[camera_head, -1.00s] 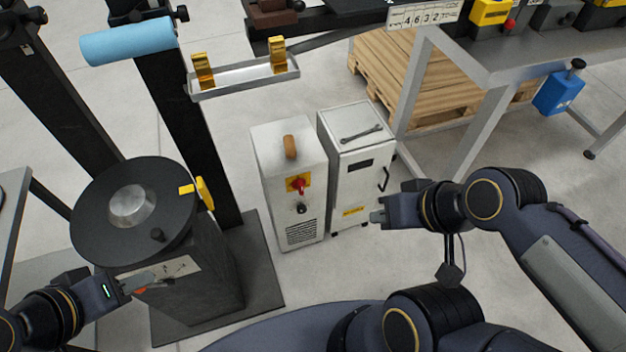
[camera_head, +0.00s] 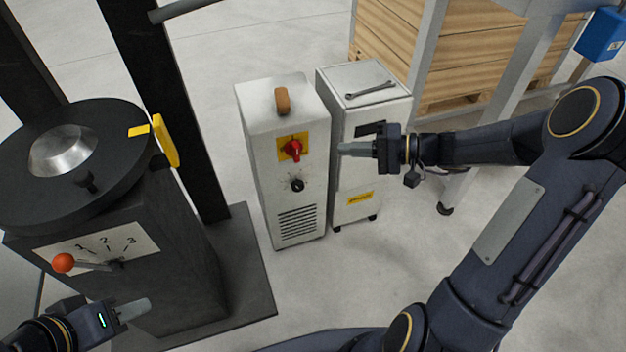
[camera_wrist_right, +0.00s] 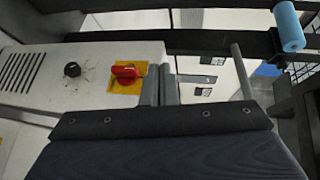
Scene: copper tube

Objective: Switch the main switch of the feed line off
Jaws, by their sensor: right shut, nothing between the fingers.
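The feed line's main switch looks to be the red rotary knob (camera_head: 293,150) on a yellow plate. It sits on the front of a narrow pale grey cabinet (camera_head: 262,190), above a small black dial (camera_head: 297,185). My right gripper (camera_head: 342,149) is shut and empty, just right of the knob and apart from it. In the right wrist view the red knob (camera_wrist_right: 125,72) lies left of the shut fingers (camera_wrist_right: 160,85), its handle roughly horizontal there. My left gripper (camera_head: 145,308) is low at the left, beside the black pedestal; its finger opening is unclear.
A second grey cabinet (camera_head: 355,205) with a wrench (camera_head: 371,90) on top stands close at the right. A black pedestal (camera_head: 190,270) with a round table, numbered dial and orange-tipped lever (camera_head: 63,263) stands left. A wooden crate (camera_head: 470,50) is behind. Floor in front is clear.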

